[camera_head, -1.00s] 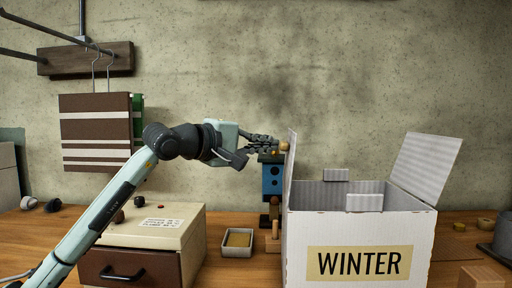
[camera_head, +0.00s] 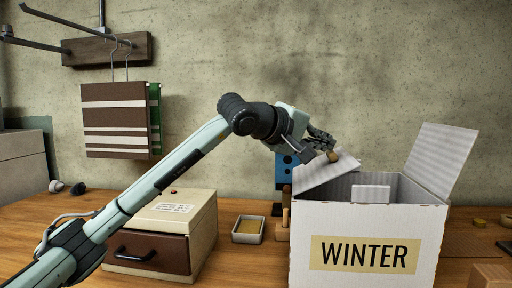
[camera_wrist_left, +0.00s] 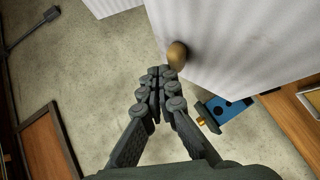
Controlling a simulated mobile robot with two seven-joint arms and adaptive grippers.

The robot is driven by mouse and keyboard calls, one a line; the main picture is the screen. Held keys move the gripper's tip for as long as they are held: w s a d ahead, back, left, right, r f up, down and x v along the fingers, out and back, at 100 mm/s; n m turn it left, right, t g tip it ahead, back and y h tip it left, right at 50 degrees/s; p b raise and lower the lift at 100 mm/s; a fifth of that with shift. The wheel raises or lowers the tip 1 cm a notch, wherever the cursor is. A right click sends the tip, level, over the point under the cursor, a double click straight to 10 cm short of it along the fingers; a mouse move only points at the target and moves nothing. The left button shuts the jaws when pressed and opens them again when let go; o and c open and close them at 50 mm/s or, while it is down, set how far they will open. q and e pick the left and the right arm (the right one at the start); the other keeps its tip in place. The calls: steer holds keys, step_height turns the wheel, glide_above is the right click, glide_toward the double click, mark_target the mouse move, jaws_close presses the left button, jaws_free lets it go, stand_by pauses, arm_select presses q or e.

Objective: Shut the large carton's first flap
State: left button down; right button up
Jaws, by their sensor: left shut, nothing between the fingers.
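The large white carton (camera_head: 365,219) marked WINTER stands on the table at the right in the head view. My left gripper (camera_head: 326,151) is shut and empty, at the upper edge of the left flap. In the left wrist view the shut fingertips (camera_wrist_left: 160,75) are at the pale ribbed flap (camera_wrist_left: 230,40); I cannot tell whether they touch it. A small brownish ball (camera_wrist_left: 177,55) shows beside the fingertips. My right gripper is not in view.
A cream box with a brown drawer (camera_head: 160,235) stands left of the carton. A small tray (camera_head: 248,229) and a blue block with dark holes (camera_head: 284,172) are between them. A striped cloth (camera_head: 121,120) hangs on the wall.

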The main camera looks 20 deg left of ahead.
mark_target(341, 159)
arm_select(q)
steer(key=shift+w+d+f+m+g+y, duration=0.15)
steer(key=shift+d+f+m+g+y, duration=0.25)
steer(key=shift+d, duration=0.15)
steer(key=shift+w+d+f+m+g+y, duration=0.1)
steer(key=shift+d+f+m+g+y, duration=0.25)
steer(key=shift+d, duration=0.2)
steer(key=shift+w+d+f+b, duration=0.1)
steer(key=shift+d+f+b, duration=0.2)
steer(key=shift+f, duration=0.2)
steer(key=shift+w+d+f+b, duration=0.1)
steer(key=shift+d+f+b, duration=0.05)
steer(key=shift+f+b, duration=0.3)
steer(key=shift+d+f+b, duration=0.35)
steer(key=shift+f+b, duration=0.05)
steer(key=shift+f, duration=0.05)
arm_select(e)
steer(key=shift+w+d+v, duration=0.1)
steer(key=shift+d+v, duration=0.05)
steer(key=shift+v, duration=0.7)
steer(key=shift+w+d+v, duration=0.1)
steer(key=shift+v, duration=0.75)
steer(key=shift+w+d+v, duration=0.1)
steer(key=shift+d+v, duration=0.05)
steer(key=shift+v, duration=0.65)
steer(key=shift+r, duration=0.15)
arm_select(q)
steer(key=shift+r, duration=0.2)
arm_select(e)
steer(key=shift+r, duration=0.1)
